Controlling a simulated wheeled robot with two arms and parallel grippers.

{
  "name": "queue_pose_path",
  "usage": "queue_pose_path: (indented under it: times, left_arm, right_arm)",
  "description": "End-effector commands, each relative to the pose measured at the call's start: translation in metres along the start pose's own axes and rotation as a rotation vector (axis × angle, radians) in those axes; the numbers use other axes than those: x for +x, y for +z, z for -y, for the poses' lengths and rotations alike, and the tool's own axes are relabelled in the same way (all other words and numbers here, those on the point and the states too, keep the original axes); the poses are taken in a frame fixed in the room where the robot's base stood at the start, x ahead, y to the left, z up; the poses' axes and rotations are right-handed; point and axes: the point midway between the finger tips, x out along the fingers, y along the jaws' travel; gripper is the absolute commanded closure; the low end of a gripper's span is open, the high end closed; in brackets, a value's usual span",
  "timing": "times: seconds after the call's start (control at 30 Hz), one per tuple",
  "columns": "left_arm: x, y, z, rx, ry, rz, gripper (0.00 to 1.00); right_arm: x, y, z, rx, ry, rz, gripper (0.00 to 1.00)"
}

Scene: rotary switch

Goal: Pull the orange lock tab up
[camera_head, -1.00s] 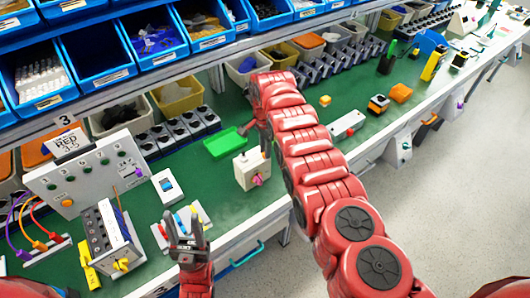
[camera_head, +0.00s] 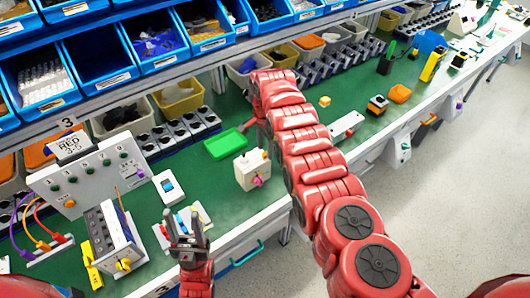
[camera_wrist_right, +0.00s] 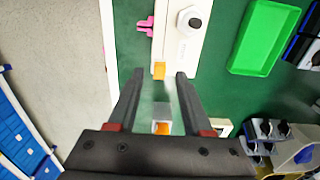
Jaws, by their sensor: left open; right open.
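The white switch box (camera_head: 250,174) stands on the green bench, with a pink knob (camera_head: 257,181) on its front. In the right wrist view the white box (camera_wrist_right: 185,45) shows from above, with the pink knob (camera_wrist_right: 145,27) at its left and a round grey-black part (camera_wrist_right: 194,21) on top. The orange lock tab (camera_wrist_right: 159,70) is at the box's lower end, between my right fingertips. My right gripper (camera_wrist_right: 158,77) is open; its arm hides most of it in the head view. My left gripper (camera_head: 187,214) is open and empty above the bench, left of the box.
A green tray (camera_head: 224,145) lies behind the box. A second orange piece (camera_wrist_right: 162,128) shows between my right fingers, nearer the palm. Bins line the back.

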Motion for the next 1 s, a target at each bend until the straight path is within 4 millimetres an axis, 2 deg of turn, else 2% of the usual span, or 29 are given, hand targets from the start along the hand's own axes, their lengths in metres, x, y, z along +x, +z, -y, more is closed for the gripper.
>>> queue_pose_path:
  times: [0.03,0.1,0.5,1.0]
  left_arm:
    - [0.009,-0.002,0.0,0.0,0.0,0.0,0.5]
    - [0.015,-0.003,0.001,0.0,0.0,0.0,0.5]
    - [0.041,-0.007,0.002,0.0,0.0,0.0,0.5]
    - [0.04,-0.007,0.002,0.0,0.0,0.0,0.5]
  right_arm:
    - [-0.01,0.0,0.0,0.0,-0.001,0.0,0.5]
    - [-0.016,0.0,0.0,0.0,-0.001,0.0,0.5]
    - [-0.048,0.0,0.0,-0.001,0.0,0.0,0.5]
    - [-0.047,0.0,0.0,0.0,0.0,0.0,0.5]
